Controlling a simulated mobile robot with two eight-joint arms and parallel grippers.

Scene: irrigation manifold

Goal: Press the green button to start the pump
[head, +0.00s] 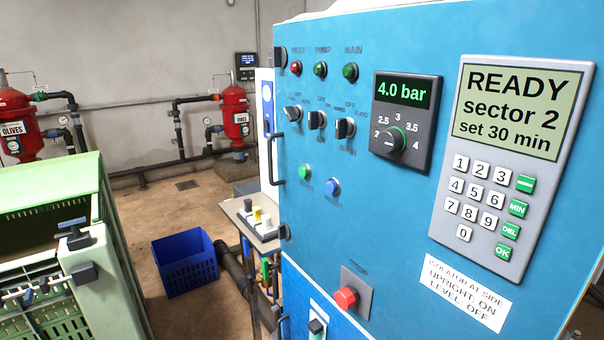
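The green button (305,171) sits on the front of the blue control cabinet (400,230), below the row of black selector switches. A blue button (333,188) is just to its right and slightly lower. The labels under both are too small to read. A red button (345,298) under a partly hidden STOP label sits lower on the same face. The keypad display (519,112) reads READY, sector 2, set 30 min. The pressure display (404,92) reads 4.0 bar. Neither gripper shows in the head view.
A pale green slatted container (105,225) stands at the left, with dark handle-like fittings. A blue crate (187,266) lies on the floor between it and the cabinet. A black cabinet handle (272,160) juts out left of the green button. Red tanks (236,112) stand behind.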

